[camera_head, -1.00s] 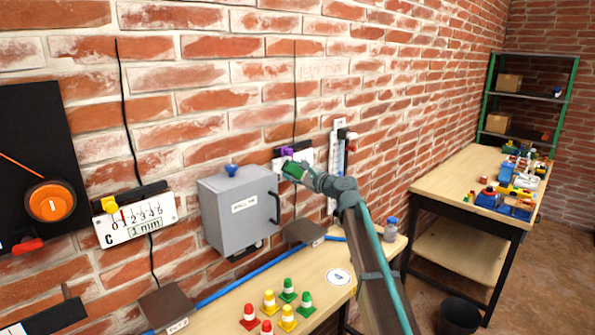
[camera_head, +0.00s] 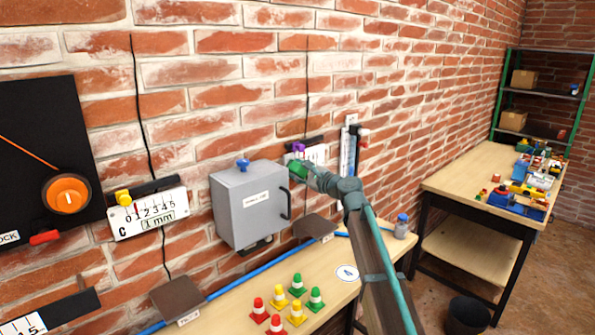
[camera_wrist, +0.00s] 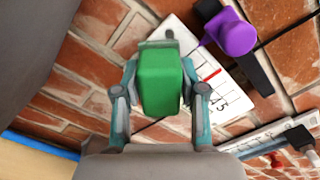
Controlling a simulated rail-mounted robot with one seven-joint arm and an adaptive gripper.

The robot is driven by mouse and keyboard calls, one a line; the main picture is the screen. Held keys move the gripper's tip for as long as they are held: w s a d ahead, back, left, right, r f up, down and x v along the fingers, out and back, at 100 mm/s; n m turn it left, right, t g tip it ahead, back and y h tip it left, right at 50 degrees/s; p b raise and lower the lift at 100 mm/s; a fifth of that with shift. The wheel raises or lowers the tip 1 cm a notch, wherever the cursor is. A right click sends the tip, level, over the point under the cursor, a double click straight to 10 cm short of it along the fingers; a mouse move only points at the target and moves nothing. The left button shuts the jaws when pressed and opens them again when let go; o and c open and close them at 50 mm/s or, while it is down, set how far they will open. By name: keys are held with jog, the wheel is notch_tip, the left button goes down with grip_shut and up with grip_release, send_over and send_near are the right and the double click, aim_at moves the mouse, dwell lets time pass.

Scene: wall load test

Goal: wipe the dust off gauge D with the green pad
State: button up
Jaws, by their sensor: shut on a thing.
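My gripper (camera_head: 304,172) is shut on the green pad (camera_wrist: 162,82) and holds it in front of the wall. The white gauge with a purple knob (camera_wrist: 231,33) is behind and to the right of the pad in the wrist view. Its white face (camera_wrist: 228,88) shows black ticks, digits and a red pointer. The pad and gripper hide its left part, so I cannot read its letter. I cannot tell whether pad and face touch, and no dust is clearly visible. In the head view the purple knob (camera_head: 298,147) shows just above the pad.
A grey box (camera_head: 248,205) with a blue knob is left of my gripper. Gauge C (camera_head: 150,213) with a yellow knob is further left. A vertical gauge (camera_head: 348,150) stands close on the right.

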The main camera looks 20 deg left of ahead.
jog(key=shift+v, duration=2.85)
jog(key=shift+d, duration=0.1)
jog(key=shift+v, duration=1.45)
